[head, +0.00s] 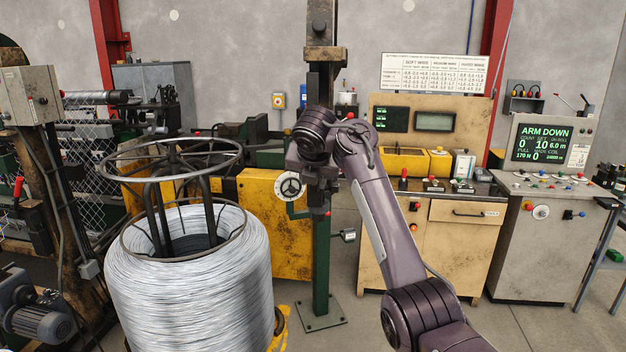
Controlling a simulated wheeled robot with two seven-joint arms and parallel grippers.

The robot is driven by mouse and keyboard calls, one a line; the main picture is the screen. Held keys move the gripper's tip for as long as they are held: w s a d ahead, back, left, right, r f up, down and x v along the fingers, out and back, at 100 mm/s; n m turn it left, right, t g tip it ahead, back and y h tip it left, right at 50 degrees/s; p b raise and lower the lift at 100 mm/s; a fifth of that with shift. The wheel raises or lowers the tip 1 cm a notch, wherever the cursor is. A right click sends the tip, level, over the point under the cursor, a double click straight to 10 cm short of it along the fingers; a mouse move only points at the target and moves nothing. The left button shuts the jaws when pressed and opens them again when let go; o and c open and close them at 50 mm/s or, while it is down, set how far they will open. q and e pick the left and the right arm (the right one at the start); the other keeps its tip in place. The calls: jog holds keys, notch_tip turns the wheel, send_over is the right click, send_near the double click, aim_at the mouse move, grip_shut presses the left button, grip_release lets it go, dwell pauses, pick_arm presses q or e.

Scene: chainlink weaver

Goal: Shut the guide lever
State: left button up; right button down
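My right arm comes in from the lower right and ends at a green upright post with a dark block on top. My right gripper (318,194) is at this post, beside a white-rimmed handwheel (291,186). The gripper and wrist cover most of the post's upper part, so I cannot make out the guide lever for certain or whether the fingers touch it. A small red knob (350,115) shows just above my wrist. My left gripper is not in view.
A large wire coil (190,285) with a round metal frame stands front left. A yellow machine panel (285,237) is behind it. A workbench (445,240) and a control console (545,215) reading "ARM DOWN" stand right. Floor is clear between post and bench.

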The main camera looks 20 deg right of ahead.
jog(key=shift+r, duration=0.2)
jog(key=c, duration=1.3)
grip_release()
jog(key=shift+d, duration=0.1)
jog(key=shift+o, duration=1)
jog(key=shift+w+f, duration=0.15)
jog(key=b+v, duration=0.3)
jog(key=v, duration=0.5)
jog(key=shift+d+f, duration=0.1)
jog(key=shift+f, duration=0.05)
